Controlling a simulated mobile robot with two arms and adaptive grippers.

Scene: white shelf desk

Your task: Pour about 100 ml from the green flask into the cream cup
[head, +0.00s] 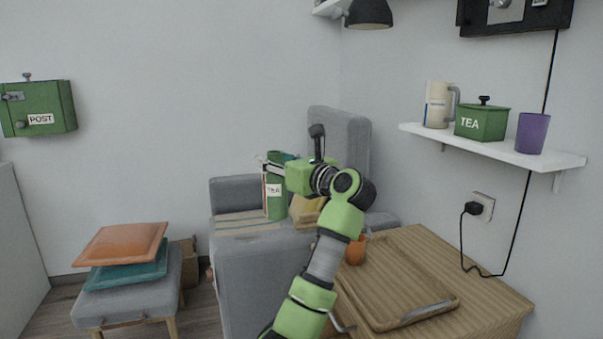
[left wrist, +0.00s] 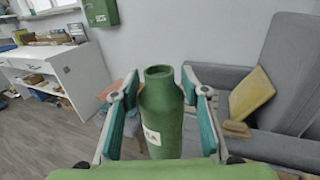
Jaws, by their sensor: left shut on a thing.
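The green flask (head: 275,198) has a white TEA label and stands upright in my left gripper (head: 272,166), in front of the grey armchair in the head view. In the left wrist view the flask (left wrist: 162,112) sits between the two teal finger pads, its open mouth facing up. The gripper is shut on it. A cream handled cup (head: 437,106) with a blue mark stands upright on the white wall shelf at the right, well apart from the flask. The flask's contents cannot be seen. My right gripper is out of view.
The white shelf (head: 493,145) also bears a green TEA tin (head: 482,124) and a purple cup (head: 532,133). Below it, a wooden table holds a ribbed tray (head: 400,283) and an orange object (head: 355,251). A black cord (head: 518,220) hangs beside the shelf.

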